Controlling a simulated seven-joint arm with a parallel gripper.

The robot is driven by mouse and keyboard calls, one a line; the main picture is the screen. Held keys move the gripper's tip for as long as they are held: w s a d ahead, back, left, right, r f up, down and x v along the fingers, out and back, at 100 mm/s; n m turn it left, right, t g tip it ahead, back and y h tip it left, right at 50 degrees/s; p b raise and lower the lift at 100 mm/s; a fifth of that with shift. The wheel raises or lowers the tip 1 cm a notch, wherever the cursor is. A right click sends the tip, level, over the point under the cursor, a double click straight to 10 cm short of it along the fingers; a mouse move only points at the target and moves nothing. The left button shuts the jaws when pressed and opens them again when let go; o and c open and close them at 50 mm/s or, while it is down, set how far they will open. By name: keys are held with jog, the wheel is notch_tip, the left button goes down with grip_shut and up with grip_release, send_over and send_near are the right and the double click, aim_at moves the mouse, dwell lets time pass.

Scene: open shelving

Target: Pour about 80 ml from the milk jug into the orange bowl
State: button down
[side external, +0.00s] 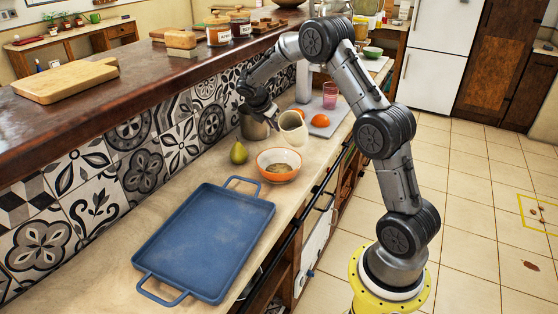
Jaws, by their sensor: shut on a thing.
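The milk jug (294,128) is cream-coloured and hangs just behind and above the orange bowl. It looks tilted; whether any milk is flowing cannot be made out. My gripper (272,112) is shut on the jug at its left side, and the fingers are small and partly hidden.
A green pear (238,152) stands left of the bowl, and a metal pot (253,129) behind it. A blue tray (205,240) fills the near counter. An orange fruit (320,120) and pink glass (330,95) are on a grey board (334,122). The tiled wall borders the left.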

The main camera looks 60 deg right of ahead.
jog(key=shift+a+r+h, duration=0.1)
jog(key=shift+a+h, duration=0.1)
jog(key=shift+h, duration=0.5)
jog(key=shift+s+d+n+h, duration=0.1)
jog(key=shift+n+h, duration=0.3)
jog(key=shift+h, duration=0.3)
jog(key=n+h+p, duration=0.1)
jog(key=n+p, duration=0.1)
jog(key=f+n+h+p, duration=0.1)
jog(key=shift+s+d+n+h, duration=0.25)
jog(key=shift+d+n+h, duration=0.05)
jog(key=shift+w+r+n+h+p, duration=0.1)
jog(key=shift+n+h+p, duration=0.25)
jog(key=shift+p, duration=0.4)
jog(key=shift+a+r+h+p, duration=0.15)
jog(key=shift+h+p, duration=0.2)
jog(key=shift+p, duration=0.4)
jog(key=shift+r+t+h+p, duration=0.2)
jog(key=shift+t+h+p, duration=0.1)
jog(key=shift+p, duration=0.5)
jog(key=shift+a+r+h, duration=0.3)
jog(key=shift+a+h, duration=0.3)
jog(key=shift+a, duration=0.1)
jog(key=shift+a+r, duration=0.1)
jog(key=shift+a, duration=0.25)
